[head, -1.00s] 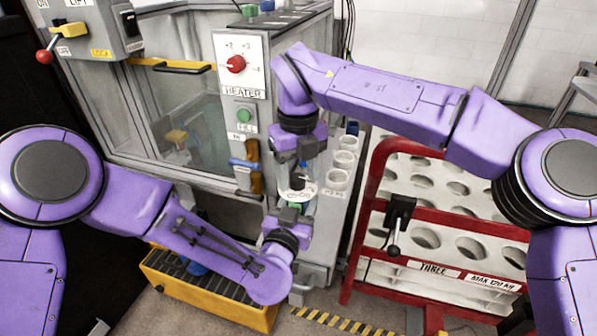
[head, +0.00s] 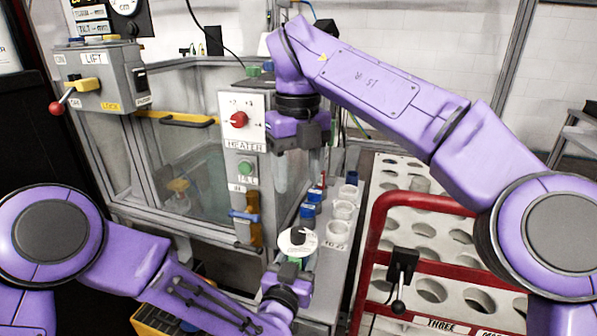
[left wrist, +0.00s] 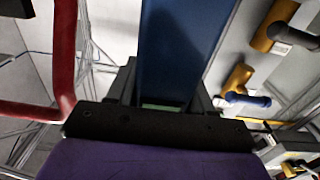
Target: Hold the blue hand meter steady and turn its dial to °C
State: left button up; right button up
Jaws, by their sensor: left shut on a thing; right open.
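The blue hand meter shows its round white dial face (head: 297,242) with a black knob, facing up, in the head view. Marks on the dial are too small to read. My left gripper (head: 293,266) is shut on the meter, just below the dial. In the left wrist view the meter's blue body (left wrist: 180,55) stands between the jaws. My right gripper (head: 318,142) is open, above and apart from the dial, in front of the grey cabinet; its fingertips are hard to make out.
A grey cabinet with a red heater knob (head: 238,119) and green button (head: 245,167) stands behind. A grey ledge with white cups (head: 341,210) and small blue items (head: 310,210) lies close right of the meter. A red-framed rack (head: 375,225) stands farther right.

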pick_arm(q)
jog(key=o, duration=1.4)
jog(key=v, duration=1.2)
